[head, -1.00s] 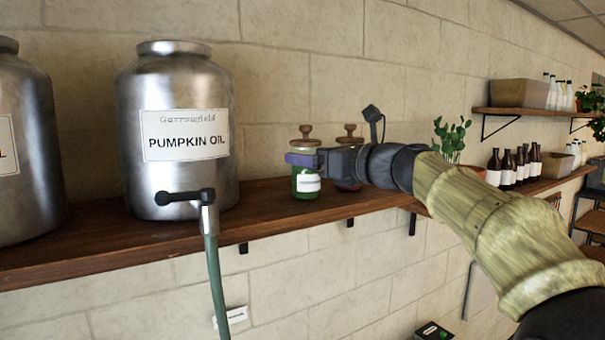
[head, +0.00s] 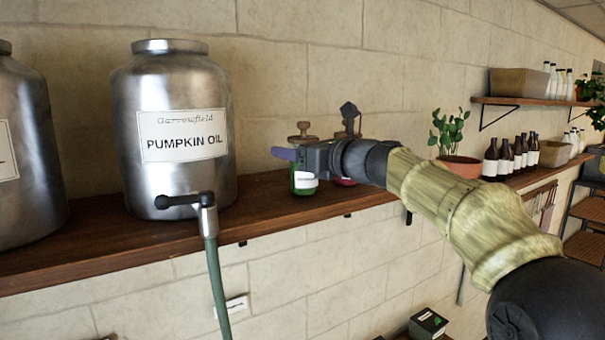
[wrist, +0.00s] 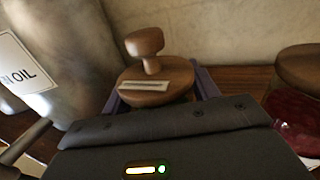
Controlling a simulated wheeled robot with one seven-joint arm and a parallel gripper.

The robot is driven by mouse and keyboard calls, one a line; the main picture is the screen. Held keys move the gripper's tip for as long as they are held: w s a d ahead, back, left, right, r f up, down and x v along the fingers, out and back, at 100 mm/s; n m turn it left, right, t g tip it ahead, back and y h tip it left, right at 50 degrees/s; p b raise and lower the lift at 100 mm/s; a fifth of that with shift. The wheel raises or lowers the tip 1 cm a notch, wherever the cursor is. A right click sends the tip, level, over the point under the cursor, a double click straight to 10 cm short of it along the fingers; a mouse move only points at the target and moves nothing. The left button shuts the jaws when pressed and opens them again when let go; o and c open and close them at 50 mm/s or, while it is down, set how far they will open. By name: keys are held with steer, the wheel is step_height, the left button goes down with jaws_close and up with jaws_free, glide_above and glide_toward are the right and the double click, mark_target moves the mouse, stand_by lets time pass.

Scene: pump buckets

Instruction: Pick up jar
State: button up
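A green glass jar (head: 304,184) with a white label and a wooden knobbed lid stands upright on the wooden shelf. Its upper body is partly hidden behind my gripper (head: 287,154) in the head view. In the wrist view its round wooden lid (wrist: 155,83) lies between the purple fingers of my gripper (wrist: 160,88). The fingers are apart, one on each side of the lid; I cannot tell if they touch the jar. A red jar (wrist: 292,122) with a wooden lid stands just right of it, mostly hidden by my gripper in the head view.
The wooden shelf (head: 90,250) runs along a block wall. A large metal pumpkin oil canister (head: 175,105) with a tap (head: 186,201) and green hose stands left of the jars. A potted plant (head: 460,165) and several dark bottles (head: 512,158) stand to the right.

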steer(key=c, duration=0.8)
steer(key=shift+c, duration=0.2)
steer(key=shift+r, duration=0.15)
step_height(320, 180, up, 18)
steer(key=p, duration=0.4)
steer(key=shift+p, duration=0.3)
steer(key=shift+s, duration=0.15)
